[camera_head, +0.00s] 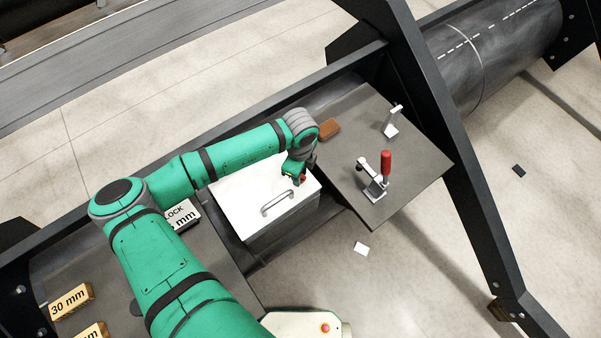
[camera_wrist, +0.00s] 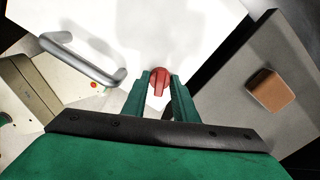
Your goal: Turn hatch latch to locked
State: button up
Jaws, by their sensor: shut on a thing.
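The hatch is a white lid (camera_head: 245,203) on a grey box, with a metal bar handle (camera_head: 277,202) on its top. A red hatch latch (camera_wrist: 158,80) shows on the white surface in the wrist view, near the lid's edge, its narrow end pointing toward my gripper. In the head view only a bit of red latch (camera_head: 303,178) shows beneath my wrist. My gripper (camera_wrist: 159,84) has its two green fingers on either side of the latch and is shut on it. In the head view the fingertips (camera_head: 297,176) are partly hidden by my arm.
A grey plate to the right holds a red-handled clamp (camera_head: 385,165), a small metal bracket (camera_head: 392,121) and a brown block (camera_head: 330,129), which also shows in the wrist view (camera_wrist: 270,90). Labelled blocks (camera_head: 71,302) lie at lower left. A dark frame beam crosses at right.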

jog(key=m, duration=0.5)
jog(key=shift+w+a, duration=0.1)
jog(key=shift+w, duration=0.15)
jog(key=shift+m, duration=0.4)
jog(key=o, duration=1.1)
jog(key=shift+s, duration=0.15)
notch_tip(320, 180, up, 11)
jog(key=shift+f, duration=0.1)
